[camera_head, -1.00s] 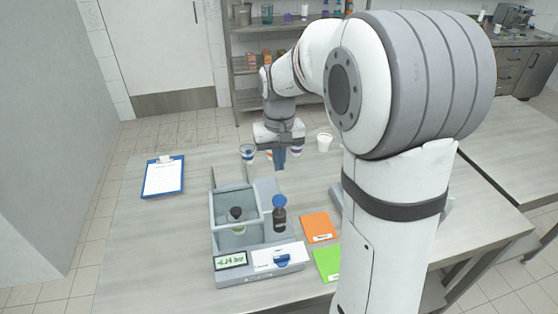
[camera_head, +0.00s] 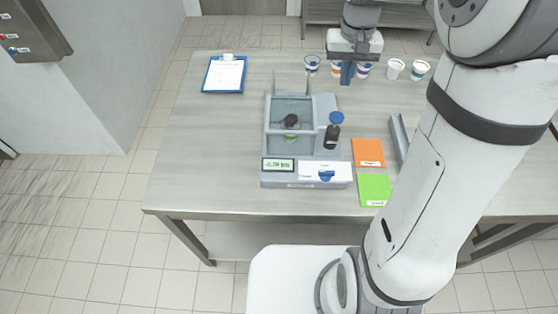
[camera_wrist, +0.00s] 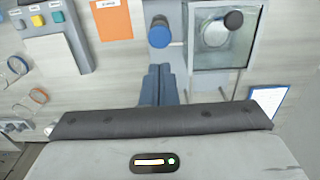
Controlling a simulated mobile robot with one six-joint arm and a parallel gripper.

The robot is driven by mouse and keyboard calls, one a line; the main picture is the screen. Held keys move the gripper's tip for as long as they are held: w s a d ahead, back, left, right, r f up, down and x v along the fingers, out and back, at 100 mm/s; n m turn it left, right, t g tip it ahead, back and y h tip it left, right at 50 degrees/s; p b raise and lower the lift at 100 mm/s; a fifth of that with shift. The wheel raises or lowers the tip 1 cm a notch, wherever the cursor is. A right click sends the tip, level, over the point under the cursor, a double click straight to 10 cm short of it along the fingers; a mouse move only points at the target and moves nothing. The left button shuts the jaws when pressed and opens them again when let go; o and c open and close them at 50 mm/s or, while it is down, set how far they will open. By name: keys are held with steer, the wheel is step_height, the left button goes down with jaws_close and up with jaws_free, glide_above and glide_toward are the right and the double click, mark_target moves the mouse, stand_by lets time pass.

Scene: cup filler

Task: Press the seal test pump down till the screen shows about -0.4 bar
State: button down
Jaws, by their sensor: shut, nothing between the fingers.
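The seal test pump is a dark cylinder with a blue knob (camera_head: 336,118), upright beside the clear-walled chamber (camera_head: 267,112) of the grey tester. In the wrist view, the blue knob (camera_wrist: 160,32) lies just beyond my fingertips. My gripper (camera_head: 347,82) is shut and empty, pointing down above the table on the far side of the pump, apart from it. My blue fingers also show in the wrist view (camera_wrist: 159,70). The screen (camera_head: 278,164) shows green digits, a negative value in bar, too small to read surely. A dark, round-topped item (camera_head: 291,121) sits inside the chamber.
Several cups, including a white one (camera_head: 395,69), stand at the back near my gripper. A clipboard (camera_head: 225,74) lies at the back left. An orange card (camera_head: 368,153) and a green card (camera_head: 374,188) lie right of the tester. The table's left part is clear.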

stand_by(0.4)
steer(key=s+r+t, duration=0.2)
steer(key=s+t, duration=0.1)
steer(key=s, duration=1.7)
steer(key=shift+s+d+r, duration=0.3)
steer(key=shift+d+r, duration=0.05)
steer(key=shift+d, duration=0.1)
